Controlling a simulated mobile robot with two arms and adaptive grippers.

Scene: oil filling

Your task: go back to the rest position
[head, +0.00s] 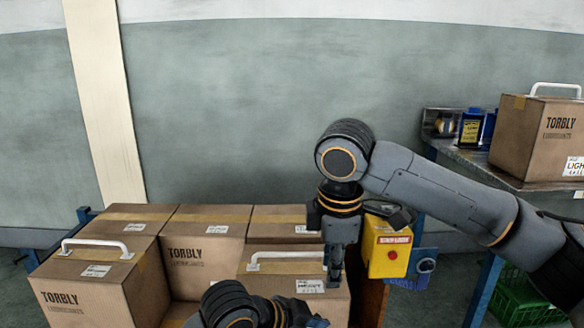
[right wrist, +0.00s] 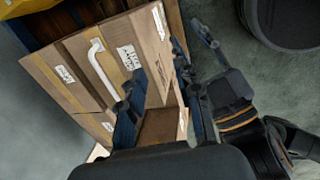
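My right gripper (head: 335,278) points down beside the white handle of a front cardboard box (head: 315,302), near the box's right end. In the right wrist view its fingers (right wrist: 162,112) stand apart with nothing held between them. That box and its white handle (right wrist: 103,68) show beyond the fingers. My left gripper (head: 290,318) is low at the bottom edge of the head view, in front of the boxes and partly cut off. Whether its fingers are open is unclear.
Several cardboard boxes (head: 206,250) stand packed together; the front left one (head: 95,285) has a white handle. A yellow box (head: 388,247) is right of my right gripper. A bench (head: 470,160) at right holds another box (head: 540,135), with a green crate (head: 520,300) below.

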